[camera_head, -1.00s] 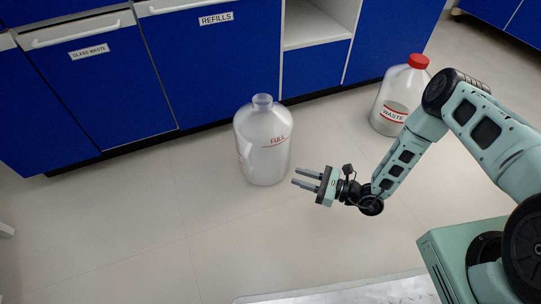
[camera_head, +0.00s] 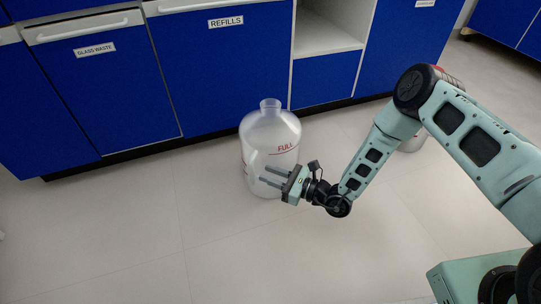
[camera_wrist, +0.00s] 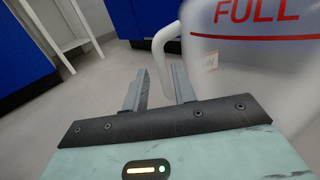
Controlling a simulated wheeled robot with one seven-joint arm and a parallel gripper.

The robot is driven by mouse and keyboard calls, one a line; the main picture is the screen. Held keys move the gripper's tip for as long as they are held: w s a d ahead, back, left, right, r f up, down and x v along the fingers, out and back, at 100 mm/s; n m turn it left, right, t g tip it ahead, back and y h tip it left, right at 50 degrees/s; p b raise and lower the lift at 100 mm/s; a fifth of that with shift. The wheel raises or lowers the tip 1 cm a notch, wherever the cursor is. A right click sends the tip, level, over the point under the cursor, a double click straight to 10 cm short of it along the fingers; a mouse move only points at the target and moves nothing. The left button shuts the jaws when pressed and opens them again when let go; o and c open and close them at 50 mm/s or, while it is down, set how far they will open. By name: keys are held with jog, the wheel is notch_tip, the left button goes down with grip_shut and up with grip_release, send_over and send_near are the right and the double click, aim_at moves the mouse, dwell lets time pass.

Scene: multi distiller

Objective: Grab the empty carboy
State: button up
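The empty carboy (camera_head: 270,135) is a clear jug with an open neck and a red FULL line. It stands upright on the floor in front of the blue cabinets. My gripper (camera_head: 268,177) is at its lower front right side in the head view, fingers pointing at it. In the wrist view my gripper (camera_wrist: 158,88) is open, with nothing clamped between the fingers. The carboy's side (camera_wrist: 255,65) fills the upper right there. Its pale loop handle (camera_wrist: 160,55) appears between and beyond the fingertips; I cannot tell whether they touch it.
A second jug (camera_head: 412,143), with a red cap, stands to the right, mostly hidden behind my arm. Blue cabinets labelled GLASS WASTE (camera_head: 95,50) and REFILLS (camera_head: 226,22) line the back. The floor (camera_head: 120,235) at front left is clear.

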jog(key=b+x, duration=0.3)
jog(key=x, duration=0.1)
jog(key=shift+w+a, duration=0.15)
grip_shut()
dwell(1.2)
jog(key=shift+r, duration=0.15)
